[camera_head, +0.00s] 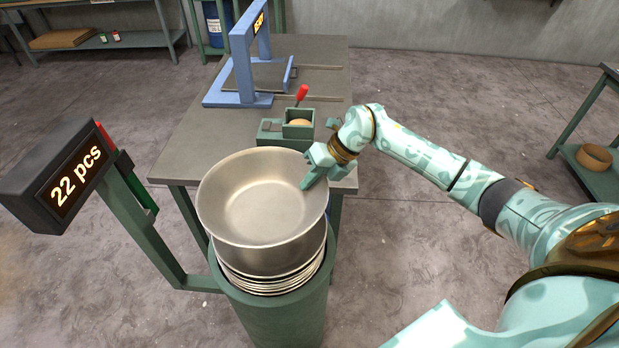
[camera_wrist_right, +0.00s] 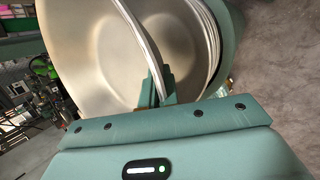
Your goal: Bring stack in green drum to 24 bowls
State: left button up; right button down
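The green drum (camera_head: 276,318) stands at the front and holds a stack of steel bowls (camera_head: 262,282), their rims showing near its top. A large steel bowl (camera_head: 260,200) is above the stack, slightly tilted. My right gripper (camera_head: 314,172) is shut on its right rim. In the right wrist view, the rim of the held bowl (camera_wrist_right: 92,62) runs between the fingers (camera_wrist_right: 158,90), with the stack rims and the drum (camera_wrist_right: 236,50) beyond. Whether the held bowl touches the stack cannot be told. The counter display (camera_head: 78,178) reads "22 pcs". My left gripper is not in view.
A grey workbench (camera_head: 190,150) behind the drum carries a blue frame machine (camera_head: 240,60) with its own display and a green box (camera_head: 290,128) with a red-knobbed lever (camera_head: 301,93). A shelf (camera_head: 600,170) stands at the right. The floor between is clear.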

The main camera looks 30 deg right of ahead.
notch_tip(320, 180, down, 2)
jog(key=shift+f+b, duration=0.1)
jog(key=shift+b, duration=0.5)
notch_tip(320, 180, down, 4)
jog(key=b, duration=0.3)
jog(key=shift+f+b, duration=0.25)
jog(key=shift+b, duration=0.05)
jog(key=shift+f+b, duration=0.55)
jog(key=shift+f, duration=0.55)
jog(key=shift+d, duration=0.1)
jog(key=c, duration=1.6)
grip_release()
jog(key=shift+s+f, duration=0.1)
